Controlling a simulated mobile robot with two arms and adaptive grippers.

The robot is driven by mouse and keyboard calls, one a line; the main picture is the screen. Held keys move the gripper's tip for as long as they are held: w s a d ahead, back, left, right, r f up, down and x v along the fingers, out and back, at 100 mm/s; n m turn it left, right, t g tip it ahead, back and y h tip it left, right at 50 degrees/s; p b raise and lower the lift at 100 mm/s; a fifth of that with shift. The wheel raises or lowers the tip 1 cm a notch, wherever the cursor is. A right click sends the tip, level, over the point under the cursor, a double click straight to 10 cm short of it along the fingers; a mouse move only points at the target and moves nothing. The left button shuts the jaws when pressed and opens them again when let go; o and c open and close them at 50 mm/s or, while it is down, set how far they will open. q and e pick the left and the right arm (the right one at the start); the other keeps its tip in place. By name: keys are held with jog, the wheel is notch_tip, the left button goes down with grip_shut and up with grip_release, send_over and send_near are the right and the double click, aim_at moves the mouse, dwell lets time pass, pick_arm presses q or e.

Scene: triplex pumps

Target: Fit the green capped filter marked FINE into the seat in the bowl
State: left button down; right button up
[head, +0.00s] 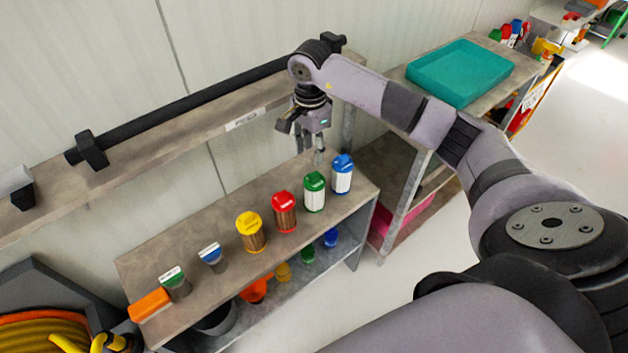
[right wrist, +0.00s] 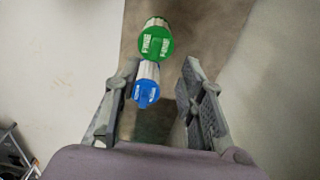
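The green-capped filter (head: 315,192) with a white body stands upright on the top of the grey shelf unit. Its cap lettering reads as FINE in the right wrist view (right wrist: 155,44). A blue-capped filter (head: 342,174) stands close to its right. My right gripper (head: 319,157) is above the shelf, near these two filters. In the right wrist view its fingers are apart, with the blue-capped filter (right wrist: 147,90) showing between them, nearer the left finger, and the green cap beyond. Nothing is held. I cannot pick out the bowl or its seat. My left gripper is not in view.
Red-capped (head: 284,210) and yellow-capped (head: 251,232) filters stand in the same row. Smaller blue-capped (head: 211,257) and green-capped (head: 174,283) pieces and an orange block (head: 149,304) are farther left. A teal tray (head: 460,72) sits on another table. A wall ledge (head: 190,125) runs behind.

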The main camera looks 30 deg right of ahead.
aim_at(314, 173)
notch_tip(314, 173, down, 3)
jog(key=shift+r, duration=0.1)
jog(key=f, duration=0.1)
jog(key=f+p, duration=0.1)
jog(key=f, duration=0.2)
jog(key=shift+s+d+p, duration=0.25)
jog(key=shift+s+p, duration=0.05)
jog(key=shift+s, duration=0.05)
jog(key=shift+w+f, duration=0.1)
jog(key=shift+f, duration=0.6)
jog(key=shift+c, duration=0.4)
grip_shut()
